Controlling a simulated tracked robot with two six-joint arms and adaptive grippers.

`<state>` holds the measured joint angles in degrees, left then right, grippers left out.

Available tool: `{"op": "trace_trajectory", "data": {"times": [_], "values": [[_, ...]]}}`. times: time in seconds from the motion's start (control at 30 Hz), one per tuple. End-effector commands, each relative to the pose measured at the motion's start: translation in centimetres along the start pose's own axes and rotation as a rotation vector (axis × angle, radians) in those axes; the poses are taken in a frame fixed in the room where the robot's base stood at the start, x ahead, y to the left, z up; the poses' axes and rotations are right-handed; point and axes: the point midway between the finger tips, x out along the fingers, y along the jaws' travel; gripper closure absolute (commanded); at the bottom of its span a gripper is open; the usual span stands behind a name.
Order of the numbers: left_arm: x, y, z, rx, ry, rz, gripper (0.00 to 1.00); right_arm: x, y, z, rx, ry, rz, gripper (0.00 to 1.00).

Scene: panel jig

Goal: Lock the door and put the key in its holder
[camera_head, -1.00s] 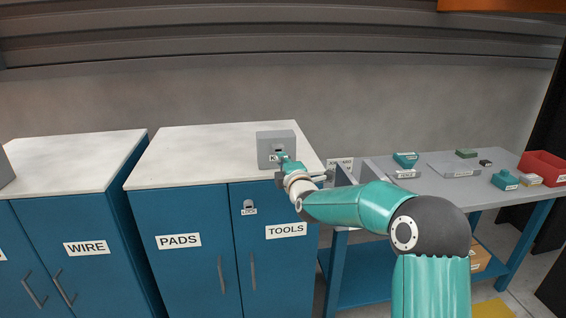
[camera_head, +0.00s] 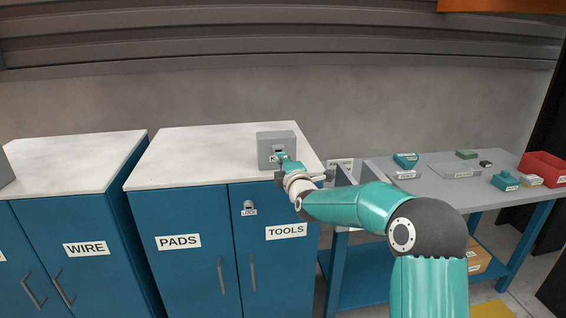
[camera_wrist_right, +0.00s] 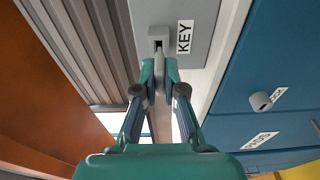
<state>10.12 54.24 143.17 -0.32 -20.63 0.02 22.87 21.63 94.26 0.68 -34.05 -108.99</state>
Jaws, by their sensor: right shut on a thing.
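The key holder is a grey box (camera_head: 276,137) labelled KEY on the white top of the TOOLS cabinet. It also shows in the wrist view (camera_wrist_right: 200,45), with a small slotted block on its face. My right gripper (camera_head: 281,156) is at the front of this box. In the wrist view its fingertips (camera_wrist_right: 159,72) are shut on a thin grey piece, seemingly the key (camera_wrist_right: 158,76), right at the slotted block. How deep it sits in the slot is hidden. The lock (camera_head: 249,207) is on the TOOLS door (camera_head: 270,255), which looks shut. My left gripper is out of view.
A grey workbench (camera_head: 440,188) on the right carries teal parts (camera_head: 505,181), a red bin (camera_head: 543,166) and small blocks. The WIRE cabinet (camera_head: 85,215) stands at left. The cabinet top left of the holder is clear.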

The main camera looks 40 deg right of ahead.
Motion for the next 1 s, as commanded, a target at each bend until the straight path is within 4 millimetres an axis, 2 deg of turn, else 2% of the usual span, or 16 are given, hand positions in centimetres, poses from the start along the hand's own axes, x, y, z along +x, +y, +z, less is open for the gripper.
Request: {"op": "trace_trajectory", "data": {"times": [1.0], "values": [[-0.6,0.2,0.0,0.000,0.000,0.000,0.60,2.5,0.1,0.4,0.001,-0.001,0.000,1.00]]}}
